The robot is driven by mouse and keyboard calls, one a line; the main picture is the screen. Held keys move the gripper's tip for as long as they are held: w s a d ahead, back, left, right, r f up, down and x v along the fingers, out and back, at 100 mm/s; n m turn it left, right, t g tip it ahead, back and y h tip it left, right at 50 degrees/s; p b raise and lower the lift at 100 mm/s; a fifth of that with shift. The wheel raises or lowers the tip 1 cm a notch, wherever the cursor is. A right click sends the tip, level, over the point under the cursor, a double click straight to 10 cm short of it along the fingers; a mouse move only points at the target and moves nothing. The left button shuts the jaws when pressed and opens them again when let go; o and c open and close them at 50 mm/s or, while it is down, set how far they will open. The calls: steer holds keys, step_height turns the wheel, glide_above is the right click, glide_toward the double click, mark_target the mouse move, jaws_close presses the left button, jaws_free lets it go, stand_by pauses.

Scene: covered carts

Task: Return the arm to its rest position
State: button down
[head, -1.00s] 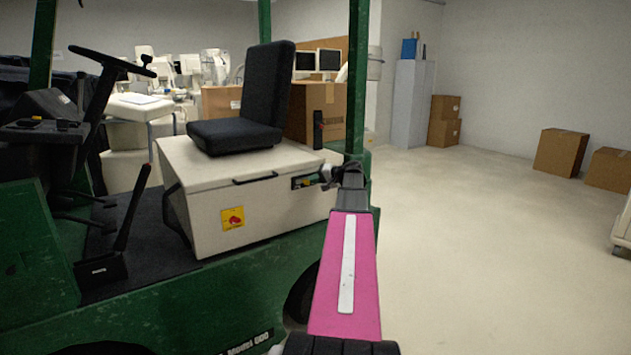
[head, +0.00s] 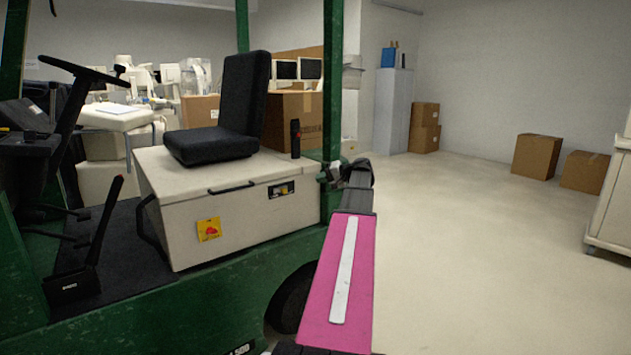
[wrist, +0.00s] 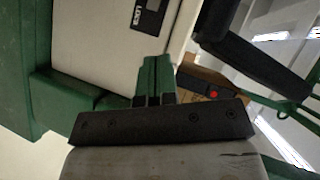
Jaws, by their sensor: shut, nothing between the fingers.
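My arm reaches forward in the head view, with its pink link in the lower middle. My gripper (head: 335,172) is at the far end of the arm, in front of the green post of a forklift-like vehicle (head: 150,310). I cannot tell how far the fingertips are from the post.
The vehicle, with a black seat (head: 225,115) and steering wheel (head: 85,68), fills the left side. Open floor (head: 470,250) lies to the right. Cardboard boxes (head: 537,155) stand by the back wall, and a white cart (head: 612,205) is at the right edge.

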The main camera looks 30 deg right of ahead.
stand_by(0.5)
steer(key=s+a+f+n+g+h, duration=0.1)
steer(key=a+f+g, duration=0.2)
steer(key=a+f, duration=0.85)
steer(key=s+a+f+n+g+h, duration=0.1)
steer(key=a+f+g, duration=0.3)
steer(key=a+f, duration=0.8)
steer(key=s+a+f+n+g+h, duration=0.1)
steer(key=s+a+f+h, duration=0.1)
steer(key=s+a+f, duration=0.2)
steer(key=s+a+f+n+g+h, duration=0.2)
steer(key=s+a+f, duration=0.2)
steer(key=a, duration=0.7)
steer(key=s+a+f+n+g+h, duration=0.1)
steer(key=s+a+f+h, duration=0.1)
steer(key=s+a+f, duration=0.2)
steer(key=s+a, duration=0.3)
steer(key=a, duration=0.1)
steer(key=shift+s+n, duration=0.3)
steer(key=shift+n, duration=0.1)
steer(key=c, duration=1.8)
jaws_free()
